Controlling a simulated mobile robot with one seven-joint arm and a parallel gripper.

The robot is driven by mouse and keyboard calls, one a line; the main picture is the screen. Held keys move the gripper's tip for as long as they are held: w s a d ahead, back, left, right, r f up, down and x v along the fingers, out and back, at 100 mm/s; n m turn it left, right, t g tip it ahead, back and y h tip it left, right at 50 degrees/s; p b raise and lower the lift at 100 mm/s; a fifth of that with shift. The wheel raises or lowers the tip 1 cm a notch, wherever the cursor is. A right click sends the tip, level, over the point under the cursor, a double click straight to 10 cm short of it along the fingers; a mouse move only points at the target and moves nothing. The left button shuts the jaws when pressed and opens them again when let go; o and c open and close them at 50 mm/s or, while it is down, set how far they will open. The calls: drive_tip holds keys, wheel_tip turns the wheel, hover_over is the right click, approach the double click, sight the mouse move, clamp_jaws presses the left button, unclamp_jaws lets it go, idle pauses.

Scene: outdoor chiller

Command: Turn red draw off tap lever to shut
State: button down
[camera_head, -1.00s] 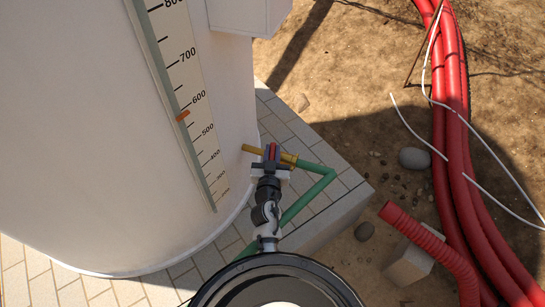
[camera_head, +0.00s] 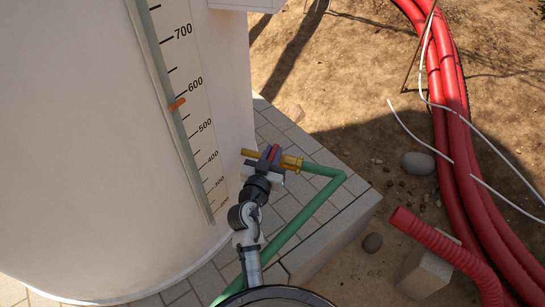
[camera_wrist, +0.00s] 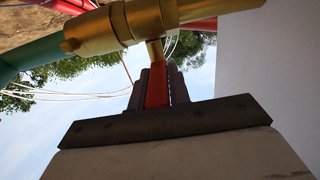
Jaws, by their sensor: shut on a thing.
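The brass draw off tap (camera_head: 290,162) sticks out from the white tank's lower right side, and a green hose (camera_head: 318,205) runs from it. In the wrist view the brass tap body (camera_wrist: 125,22) crosses the top, with the red lever (camera_wrist: 157,84) coming from its stem towards my gripper. My gripper (camera_wrist: 160,86) is shut on the red lever, with dark fingers on both sides of it. In the head view my gripper (camera_head: 269,158) is at the tap, and a bit of red shows between its fingers. The far part of the lever is hidden by my gripper.
The white tank (camera_head: 90,130) with its level scale (camera_head: 190,95) stands close on the left. A paved plinth (camera_head: 325,245) lies below the tap. Thick red pipes (camera_head: 455,130), a grey block (camera_head: 428,272) and stones (camera_head: 418,162) lie on the dirt at right.

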drive_tip(key=shift+r, duration=0.1)
drive_tip(key=c, duration=1.3)
unclamp_jaws()
